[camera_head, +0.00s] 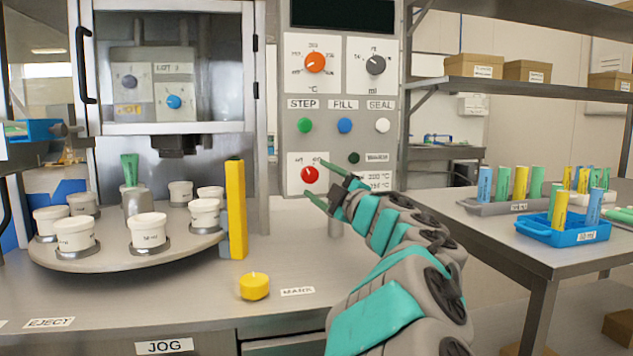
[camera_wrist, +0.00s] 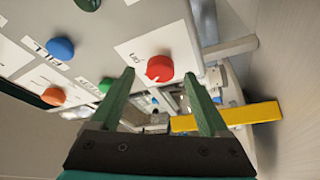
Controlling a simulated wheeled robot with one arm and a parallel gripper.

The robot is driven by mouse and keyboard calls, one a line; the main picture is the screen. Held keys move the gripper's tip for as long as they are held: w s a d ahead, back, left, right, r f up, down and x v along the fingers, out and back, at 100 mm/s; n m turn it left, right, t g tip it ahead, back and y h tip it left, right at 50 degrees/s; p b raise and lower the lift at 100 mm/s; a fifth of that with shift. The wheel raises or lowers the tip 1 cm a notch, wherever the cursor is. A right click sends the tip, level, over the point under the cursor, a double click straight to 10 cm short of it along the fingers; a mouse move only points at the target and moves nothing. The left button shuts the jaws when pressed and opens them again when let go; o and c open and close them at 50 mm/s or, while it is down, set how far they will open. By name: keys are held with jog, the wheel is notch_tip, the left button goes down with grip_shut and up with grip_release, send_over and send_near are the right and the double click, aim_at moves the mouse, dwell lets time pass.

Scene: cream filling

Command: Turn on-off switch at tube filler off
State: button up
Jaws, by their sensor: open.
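The red on-off switch (camera_head: 309,175) is a round rotary knob on a white label, low on the left of the filler's grey control panel (camera_head: 341,148). It also shows in the wrist view (camera_wrist: 159,67). Its label text is too small to read surely, so I cannot tell its setting. My gripper (camera_head: 314,178) is open and empty in front of the panel, with its green fingers pointing at the switch. In the wrist view the fingertips (camera_wrist: 159,74) appear on either side of the knob. I cannot tell if they touch it.
An orange dial (camera_head: 315,62), a grey dial (camera_head: 376,64) and several push buttons are above the switch. A yellow post (camera_head: 236,208) and a turntable (camera_head: 125,256) with white cups stand left. A yellow round piece (camera_head: 254,286) lies on the bench. A side table (camera_head: 560,262) is right.

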jog(key=v, duration=0.5)
jog(key=shift+s+d+f+b, duration=0.15)
jog(key=shift+s+d+b, duration=0.05)
jog(key=shift+s+b, duration=0.1)
